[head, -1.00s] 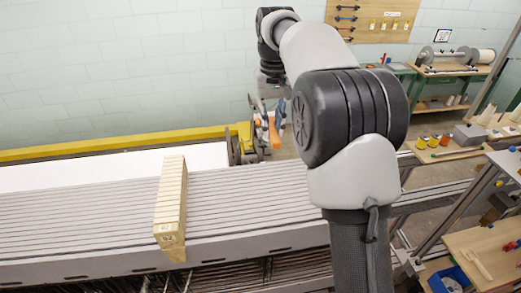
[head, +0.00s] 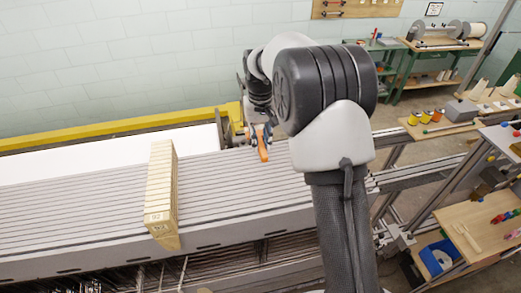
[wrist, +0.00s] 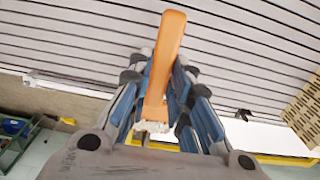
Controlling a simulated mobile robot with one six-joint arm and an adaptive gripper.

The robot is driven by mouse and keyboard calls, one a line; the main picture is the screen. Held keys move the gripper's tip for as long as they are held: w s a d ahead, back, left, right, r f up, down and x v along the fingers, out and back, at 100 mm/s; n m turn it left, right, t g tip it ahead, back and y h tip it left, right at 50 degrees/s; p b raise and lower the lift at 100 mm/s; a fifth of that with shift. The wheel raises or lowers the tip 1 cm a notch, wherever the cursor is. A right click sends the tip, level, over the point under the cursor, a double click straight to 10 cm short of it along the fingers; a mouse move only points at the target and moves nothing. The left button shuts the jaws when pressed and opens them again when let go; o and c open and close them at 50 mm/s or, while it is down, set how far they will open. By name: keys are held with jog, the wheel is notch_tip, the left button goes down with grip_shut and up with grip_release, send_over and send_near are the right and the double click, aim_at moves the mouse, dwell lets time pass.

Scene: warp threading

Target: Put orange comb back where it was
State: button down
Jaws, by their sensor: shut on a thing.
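The orange comb (head: 263,152) is held in my gripper (head: 259,132) above the far right part of the grey slatted loom bed (head: 240,180). In the wrist view the comb (wrist: 165,55) stands out lengthwise between the blue-padded fingers of my gripper (wrist: 165,90), which is shut on it. Its orange handle points away over the slats, and a pale, ragged end sits near the palm. I cannot tell how far it is above the slats.
A wooden side table (head: 445,128) with coloured spools is at right. The slats between block and comb are clear.

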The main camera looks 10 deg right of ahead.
jog(key=shift+f, duration=2.2)
